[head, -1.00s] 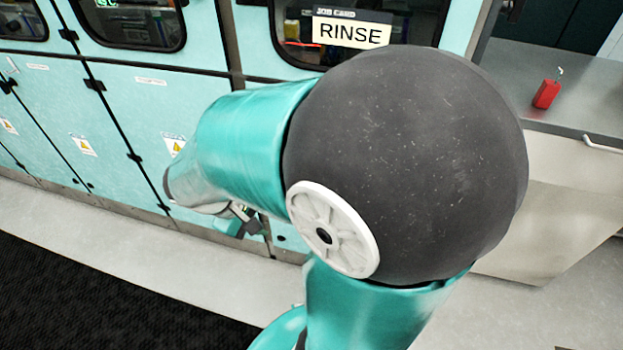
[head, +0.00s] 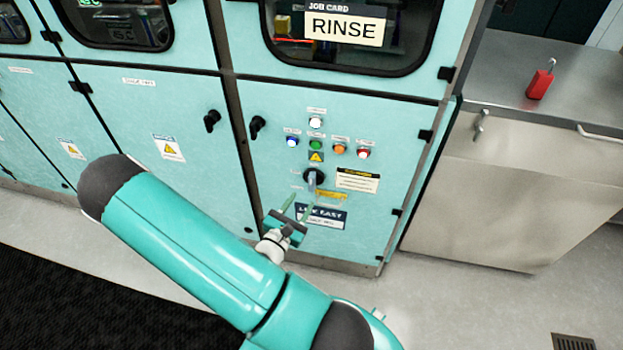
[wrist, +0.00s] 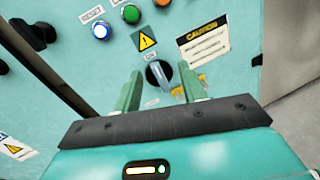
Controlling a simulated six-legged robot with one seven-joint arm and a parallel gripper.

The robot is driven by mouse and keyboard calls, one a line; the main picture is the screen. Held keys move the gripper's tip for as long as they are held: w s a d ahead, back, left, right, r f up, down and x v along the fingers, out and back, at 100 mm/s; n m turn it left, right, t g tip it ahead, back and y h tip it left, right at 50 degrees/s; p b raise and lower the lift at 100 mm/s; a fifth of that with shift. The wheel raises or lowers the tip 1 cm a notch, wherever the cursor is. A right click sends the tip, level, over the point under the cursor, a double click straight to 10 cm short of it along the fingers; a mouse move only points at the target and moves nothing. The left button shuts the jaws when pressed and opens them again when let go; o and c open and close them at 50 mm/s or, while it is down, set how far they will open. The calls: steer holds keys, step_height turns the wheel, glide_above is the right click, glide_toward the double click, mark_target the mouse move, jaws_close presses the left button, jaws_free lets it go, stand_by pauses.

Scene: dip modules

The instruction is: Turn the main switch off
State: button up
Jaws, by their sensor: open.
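The main switch (head: 313,179) is a black round rotary switch with a grey handle on the teal cabinet panel, below the coloured buttons. It also shows in the wrist view (wrist: 160,76), where its grey handle is tilted slightly and lies between and beyond my fingertips. My gripper (head: 296,205) is open and empty, just below and left of the switch in the head view. In the wrist view my gripper (wrist: 161,88) has its two green fingers apart, pointing at the panel on either side of the switch. I cannot tell whether either finger touches the handle.
Several lit buttons, including a green one (head: 316,145), sit above the switch. A caution label (head: 358,180) is to its right. Black door handles (head: 257,126) stick out at left. A red padlock (head: 540,83) lies on the grey counter (head: 500,75) at right.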

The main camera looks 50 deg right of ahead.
mark_target(311, 182)
step_height(311, 182, down, 5)
steer(key=n+t+y, duration=0.2)
steer(key=n+t, duration=0.2)
steer(key=n, duration=0.1)
steer(key=x, duration=1.4)
steer(key=shift+s+d+r, duration=0.1)
steer(key=shift+d+r, duration=0.05)
steer(key=shift+d, duration=0.15)
jaws_close()
